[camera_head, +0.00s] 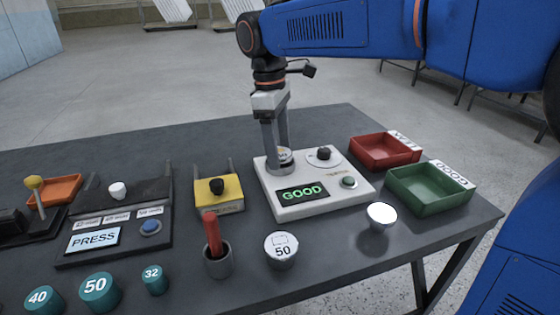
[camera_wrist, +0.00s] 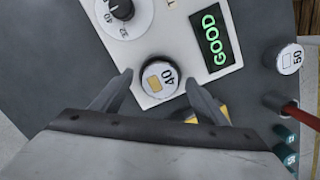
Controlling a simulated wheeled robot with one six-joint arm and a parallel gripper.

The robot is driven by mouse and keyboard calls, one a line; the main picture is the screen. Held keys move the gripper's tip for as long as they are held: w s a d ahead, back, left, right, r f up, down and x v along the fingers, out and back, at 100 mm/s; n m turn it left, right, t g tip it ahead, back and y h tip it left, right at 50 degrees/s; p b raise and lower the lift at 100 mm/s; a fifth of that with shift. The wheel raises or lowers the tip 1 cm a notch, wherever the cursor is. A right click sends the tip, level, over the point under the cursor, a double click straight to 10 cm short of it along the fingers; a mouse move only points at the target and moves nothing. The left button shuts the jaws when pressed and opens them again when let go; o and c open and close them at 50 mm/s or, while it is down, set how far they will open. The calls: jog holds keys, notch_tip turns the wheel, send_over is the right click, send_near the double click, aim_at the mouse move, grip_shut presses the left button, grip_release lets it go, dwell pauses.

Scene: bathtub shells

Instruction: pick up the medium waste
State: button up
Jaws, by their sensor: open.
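A small round metal piece with a white top marked 40 and a yellow symbol (camera_wrist: 160,78) sits on the white tester box (camera_head: 312,209). It also shows in the head view (camera_head: 281,161), partly hidden by my fingers. My gripper (camera_head: 277,146) points down at this piece from above. In the wrist view, my open gripper's fingertips (camera_wrist: 159,79) lie on either side of it with gaps between. I cannot tell how far down the fingers reach beside it. The tester's screen (camera_head: 302,193) reads GOOD in green.
A red tray (camera_head: 384,166) and a green tray (camera_head: 412,206) stand right of the tester. A piece marked 50 (camera_head: 281,262), a white-topped piece (camera_head: 380,229) and a cup with a red stick (camera_head: 217,262) stand in front. A press (camera_head: 112,247) is at left.

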jog(key=shift+c, duration=0.6)
jog(key=c, duration=1.2)
